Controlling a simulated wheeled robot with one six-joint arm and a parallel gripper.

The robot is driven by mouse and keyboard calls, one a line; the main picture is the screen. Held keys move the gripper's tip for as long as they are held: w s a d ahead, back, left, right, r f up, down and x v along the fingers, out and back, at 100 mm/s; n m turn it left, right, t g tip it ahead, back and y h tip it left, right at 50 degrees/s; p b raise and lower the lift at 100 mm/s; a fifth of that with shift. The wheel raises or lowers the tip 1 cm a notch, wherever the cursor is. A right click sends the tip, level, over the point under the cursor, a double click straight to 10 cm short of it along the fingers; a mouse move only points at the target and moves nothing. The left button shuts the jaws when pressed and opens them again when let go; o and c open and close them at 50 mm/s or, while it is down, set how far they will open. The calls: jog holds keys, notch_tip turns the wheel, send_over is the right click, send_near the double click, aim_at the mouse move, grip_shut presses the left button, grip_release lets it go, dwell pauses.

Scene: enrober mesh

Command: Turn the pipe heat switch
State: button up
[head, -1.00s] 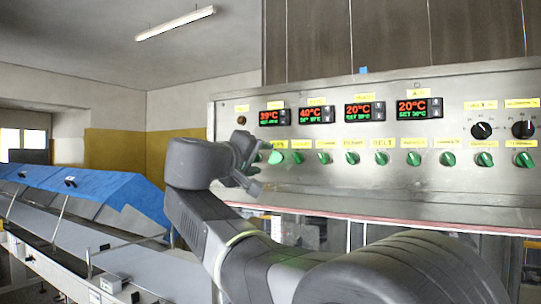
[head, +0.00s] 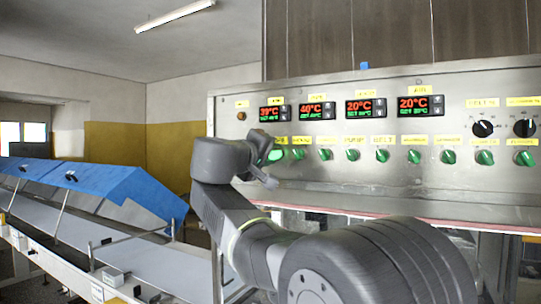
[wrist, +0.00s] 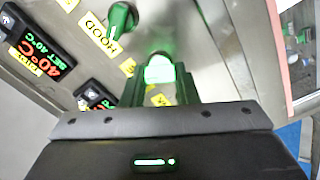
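A steel control panel (head: 390,185) carries a row of green rotary knobs under yellow labels. The leftmost knob (head: 276,154) is at my gripper (head: 264,158) in the head view, and its label above is partly covered. In the wrist view a brightly lit green knob (wrist: 160,69) sits between and just past my two fingertips (wrist: 160,88). The fingers are apart, one on each side of it; I cannot tell whether they touch it. The neighbouring green knob (wrist: 121,18) with a label reading HOOD is clear of the fingers.
Red-and-green temperature displays (head: 316,111) sit above the knobs. Two black dials (head: 483,129) are at the panel's right. A red-edged ledge (head: 400,212) runs below the panel. A conveyor with a blue cover (head: 95,185) stands at the left.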

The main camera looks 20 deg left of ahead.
jog(key=shift+n, duration=0.3)
jog(key=n+p, duration=0.3)
jog(key=n, duration=0.2)
jog(key=shift+r, duration=0.1)
jog(key=n+p, duration=0.2)
jog(key=n, duration=0.2)
jog(key=shift+n+p, duration=0.45)
jog(key=shift+n, duration=0.55)
jog(key=shift+f, duration=0.2)
jog(key=o, duration=1)
jog(key=shift+n, duration=0.3)
